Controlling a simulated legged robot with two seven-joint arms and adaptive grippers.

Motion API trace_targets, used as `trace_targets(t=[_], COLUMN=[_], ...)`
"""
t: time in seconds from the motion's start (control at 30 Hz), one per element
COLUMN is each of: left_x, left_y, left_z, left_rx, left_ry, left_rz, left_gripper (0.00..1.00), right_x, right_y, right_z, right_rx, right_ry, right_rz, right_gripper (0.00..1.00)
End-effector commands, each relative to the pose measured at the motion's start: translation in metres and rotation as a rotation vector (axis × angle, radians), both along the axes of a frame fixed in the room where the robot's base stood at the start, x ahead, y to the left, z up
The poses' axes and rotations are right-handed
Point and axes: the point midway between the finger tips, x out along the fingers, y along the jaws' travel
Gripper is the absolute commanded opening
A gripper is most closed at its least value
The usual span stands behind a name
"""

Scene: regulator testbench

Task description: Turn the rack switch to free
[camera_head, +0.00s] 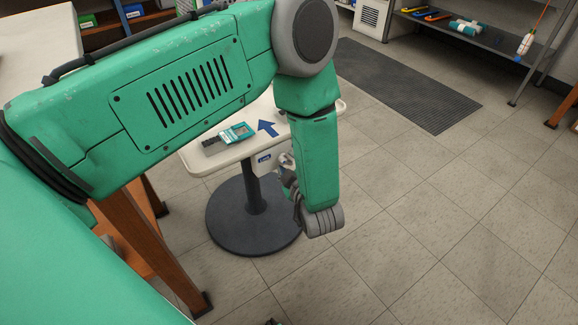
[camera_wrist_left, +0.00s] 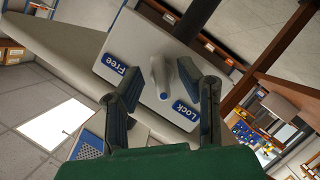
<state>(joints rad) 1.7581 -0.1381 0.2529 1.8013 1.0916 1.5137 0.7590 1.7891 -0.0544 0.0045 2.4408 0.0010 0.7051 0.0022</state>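The rack switch (camera_wrist_left: 162,78) is a small grey lever with a blue end on a pale box (camera_wrist_left: 136,44). In the left wrist view the box has a blue "Free" label (camera_wrist_left: 115,64) and a blue "Lock" label (camera_wrist_left: 186,110). The lever lies between the labels; its exact setting is unclear. My left gripper (camera_wrist_left: 171,82) is open, with one finger on each side of the lever; contact is not clear. In the head view the left gripper (camera_head: 289,181) is partly hidden by my arm, beside the box (camera_head: 268,159) under the table edge. My right gripper is not in view.
A white-topped table (camera_head: 207,161) on a round dark base (camera_head: 237,229) holds a teal-and-grey device (camera_head: 236,132) and a blue arrow mark (camera_head: 268,128). A dark floor mat (camera_head: 405,88) and metal shelf (camera_head: 480,45) lie behind. The tiled floor to the right is clear.

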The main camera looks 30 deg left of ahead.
Motion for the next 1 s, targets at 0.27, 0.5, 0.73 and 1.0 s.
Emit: trace_targets(t=[0.27,0.5,0.73,1.0], left_x=[0.001,0.000,-0.001,-0.001], left_y=[0.000,0.000,-0.001,-0.002], left_z=[0.001,0.000,0.000,0.002], left_rx=[0.002,0.001,0.010,0.063], left_ry=[0.000,0.002,0.030,0.168], left_rz=[0.000,-0.001,-0.001,-0.002], left_gripper=[0.25,0.00,0.00,0.00], right_x=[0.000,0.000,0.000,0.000], right_y=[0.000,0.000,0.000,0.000], right_z=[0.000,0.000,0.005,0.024], right_rx=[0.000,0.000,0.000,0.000], right_ry=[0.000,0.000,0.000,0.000], right_rz=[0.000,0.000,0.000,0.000], right_gripper=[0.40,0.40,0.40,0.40])
